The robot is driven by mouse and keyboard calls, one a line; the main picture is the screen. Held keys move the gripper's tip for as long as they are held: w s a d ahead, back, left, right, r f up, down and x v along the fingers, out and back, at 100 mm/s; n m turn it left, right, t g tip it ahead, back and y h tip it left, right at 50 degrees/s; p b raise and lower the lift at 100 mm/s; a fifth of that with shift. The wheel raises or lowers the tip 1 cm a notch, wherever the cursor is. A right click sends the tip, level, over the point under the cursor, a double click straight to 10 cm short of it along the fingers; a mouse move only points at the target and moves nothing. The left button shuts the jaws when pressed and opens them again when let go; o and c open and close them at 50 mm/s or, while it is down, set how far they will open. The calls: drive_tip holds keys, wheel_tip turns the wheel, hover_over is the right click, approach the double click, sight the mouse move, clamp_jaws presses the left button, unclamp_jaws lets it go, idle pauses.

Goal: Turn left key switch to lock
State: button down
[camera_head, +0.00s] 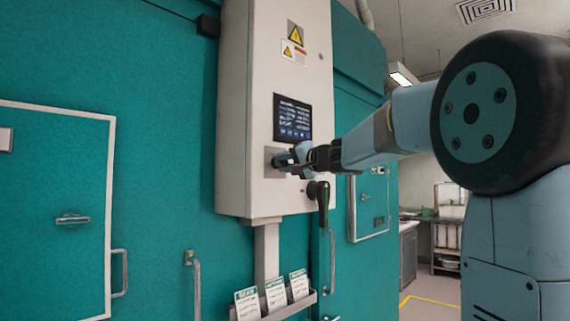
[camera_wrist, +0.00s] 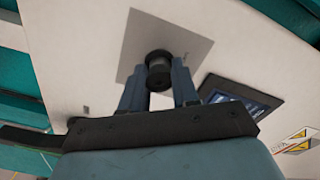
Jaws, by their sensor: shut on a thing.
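The key switch (camera_wrist: 159,70) is a dark round knob on a square grey plate (camera_wrist: 178,35) on the front of a white control box (camera_head: 252,110). In the head view the plate also shows, with my gripper (camera_head: 292,160) in front of it below the screen. In the wrist view the two fingers of my gripper (camera_wrist: 159,88) stand on either side of the knob and are shut on it. The fingers and the knob's own body hide any lock marking or pointer, so I cannot tell which way the switch points.
A dark screen (camera_head: 293,118) sits just above the switch. A rack of cards (camera_head: 275,295) is under the box. Teal chamber doors (camera_head: 52,200) with handles stand at the left.

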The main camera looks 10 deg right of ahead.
drive_tip(key=c, duration=1.2)
unclamp_jaws()
drive_tip(key=shift+w+d+f, duration=0.1)
drive_tip(key=shift+f, duration=0.15)
drive_tip(key=o, duration=0.4)
drive_tip(key=shift+r, duration=0.15)
drive_tip(key=shift+c, duration=0.2)
drive_tip(key=v, duration=1.3)
drive_tip(key=shift+s+d, duration=0.2)
drive_tip(key=shift+s, duration=0.15)
drive_tip(key=s+a+f+n+g+h, duration=0.2)
drive_tip(key=s+a+f+g, duration=0.1)
drive_tip(key=s+f, duration=0.55)
drive_tip(key=s+a+f+n+g+h, duration=0.1)
drive_tip(key=s+a+f+g, duration=0.35)
drive_tip(key=f, duration=0.65)
drive_tip(key=s+d+f+n+g+h, duration=0.1)
drive_tip(key=s+d+f+h, duration=0.1)
drive_tip(key=s+f, duration=0.4)
drive_tip(key=s+d+f+n+g+h, duration=0.1)
drive_tip(key=s+d+f+h, duration=0.2)
drive_tip(key=s+f+h, duration=0.2)
wheel_tip(320, 180, down, 3)
drive_tip(key=shift+s, duration=1.2)
